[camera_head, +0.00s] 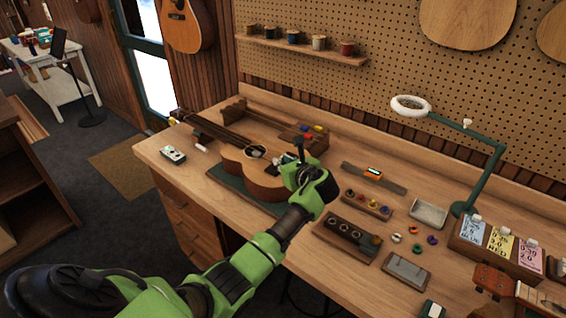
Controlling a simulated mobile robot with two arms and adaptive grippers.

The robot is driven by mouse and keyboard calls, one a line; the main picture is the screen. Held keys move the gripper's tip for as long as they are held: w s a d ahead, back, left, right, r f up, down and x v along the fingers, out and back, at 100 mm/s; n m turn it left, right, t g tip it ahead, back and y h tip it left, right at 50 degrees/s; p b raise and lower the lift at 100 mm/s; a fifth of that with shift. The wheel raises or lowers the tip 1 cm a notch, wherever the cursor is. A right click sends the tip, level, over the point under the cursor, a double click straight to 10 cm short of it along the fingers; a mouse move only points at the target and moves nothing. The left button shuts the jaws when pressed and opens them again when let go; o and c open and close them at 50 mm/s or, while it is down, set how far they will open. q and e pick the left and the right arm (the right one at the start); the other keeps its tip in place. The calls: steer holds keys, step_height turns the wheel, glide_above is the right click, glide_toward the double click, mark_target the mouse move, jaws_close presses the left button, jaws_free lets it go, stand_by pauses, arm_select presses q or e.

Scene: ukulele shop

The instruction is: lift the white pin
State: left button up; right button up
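A small white piece (397,237), which looks like the white pin, lies on the workbench (480,180) right of centre. Loose red (413,230), purple (432,240) and green (417,248) pieces lie close beside it. It is too small to make out its exact shape. My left gripper (299,152) is above the body of a ukulele (240,160), to the left of the white piece and apart from it. Its fingers are small and dark against the ukulele, so I cannot tell whether they are open or shut. My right gripper is not in view.
A wooden block with round holes (347,236) and a strip with coloured knobs (367,204) stand left of the loose pieces. A grey tray (429,215), a grey slab (406,271), a green lamp (480,185) and labelled boxes (495,245) surround them.

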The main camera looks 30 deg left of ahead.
arm_select(q)
steer(key=v, duration=1.2)
stand_by(0.3)
